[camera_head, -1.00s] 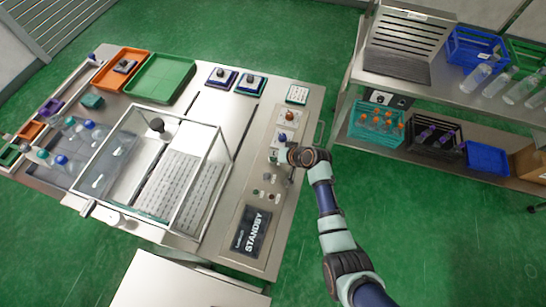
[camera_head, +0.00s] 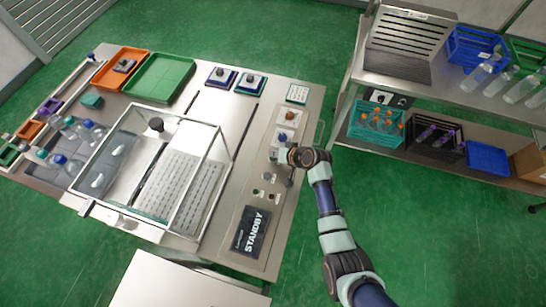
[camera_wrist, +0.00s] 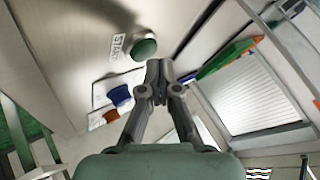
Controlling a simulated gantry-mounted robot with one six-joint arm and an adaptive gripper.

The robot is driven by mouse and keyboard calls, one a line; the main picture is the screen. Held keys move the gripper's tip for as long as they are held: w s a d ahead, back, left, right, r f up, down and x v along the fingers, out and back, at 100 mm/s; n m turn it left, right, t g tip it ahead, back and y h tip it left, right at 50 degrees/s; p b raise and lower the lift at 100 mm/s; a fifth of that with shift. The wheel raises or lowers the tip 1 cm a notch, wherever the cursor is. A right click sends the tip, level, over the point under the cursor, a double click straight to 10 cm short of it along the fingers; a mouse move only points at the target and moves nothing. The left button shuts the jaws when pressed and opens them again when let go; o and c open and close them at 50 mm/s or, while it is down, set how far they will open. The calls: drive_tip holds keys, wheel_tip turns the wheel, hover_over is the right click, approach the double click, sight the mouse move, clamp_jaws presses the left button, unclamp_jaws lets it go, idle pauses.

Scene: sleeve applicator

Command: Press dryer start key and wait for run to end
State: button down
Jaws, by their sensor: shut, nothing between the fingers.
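In the wrist view a round green key (camera_wrist: 144,48) with a START label (camera_wrist: 119,46) sits on the metal control panel (camera_head: 262,190). My gripper (camera_wrist: 158,76) is shut and empty, its fingertips just beside the key's lower right edge in that view. I cannot tell whether they touch it. In the head view my gripper (camera_head: 285,160) is over the panel, below the blue knob, and the key cannot be made out there. The dark display (camera_head: 252,232) at the panel's near end reads STANDBY.
A blue knob (camera_wrist: 120,95) and an orange knob (camera_head: 290,115) stand on the panel near my gripper. A clear-walled chamber (camera_head: 160,170) stands left of the panel. A shelf rack (camera_head: 425,92) with crates is to the right, with green floor between.

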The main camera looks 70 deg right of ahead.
drive_tip(key=shift+f+b, duration=0.35)
drive_tip(key=shift+f, duration=0.2)
idle(0.5)
drive_tip(key=shift+r, duration=0.1)
drive_tip(key=shift+r+p, duration=0.8)
drive_tip(key=shift+p, duration=0.05)
drive_tip(key=shift+r, duration=0.1)
wheel_tip(320, 180, up, 5)
drive_tip(key=p, duration=0.4)
drive_tip(key=shift+p, duration=0.35)
idle(0.6)
